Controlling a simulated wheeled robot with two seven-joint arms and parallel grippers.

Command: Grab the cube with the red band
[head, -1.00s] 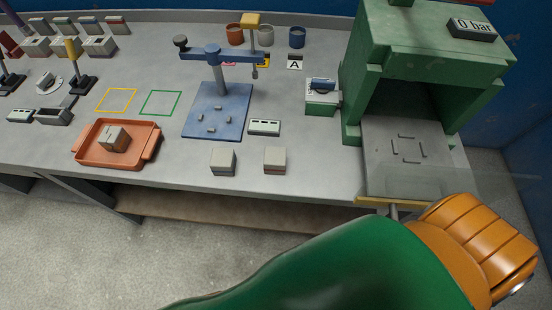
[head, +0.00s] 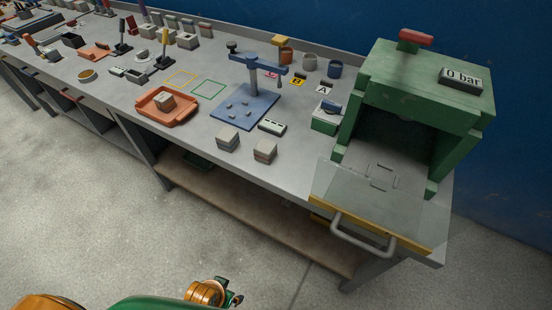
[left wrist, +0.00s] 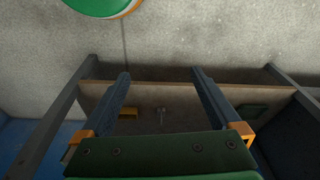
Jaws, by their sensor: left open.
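The cube with the red band (head: 264,151) stands on the front edge of the bench in the head view, a grey block with a reddish stripe. A similar cube (head: 228,138) with a greyer band stands just left of it. Another cube (head: 164,101) sits in the orange-red tray (head: 188,119). My left gripper (left wrist: 161,75) is open and empty in the left wrist view, its two dark fingers apart, with the shelf under the bench behind them. No cube shows in that view. An arm of mine shows low in the head view, well away from the cubes. My right gripper is not visible.
A green press (head: 425,85) stands at the right, with a yellow-edged plate (head: 375,222) and handle in front. A blue stand (head: 245,108) and a small grey-green block (head: 272,127) are behind the cubes. The lower shelf (head: 250,215) lies beneath. The floor in front is clear.

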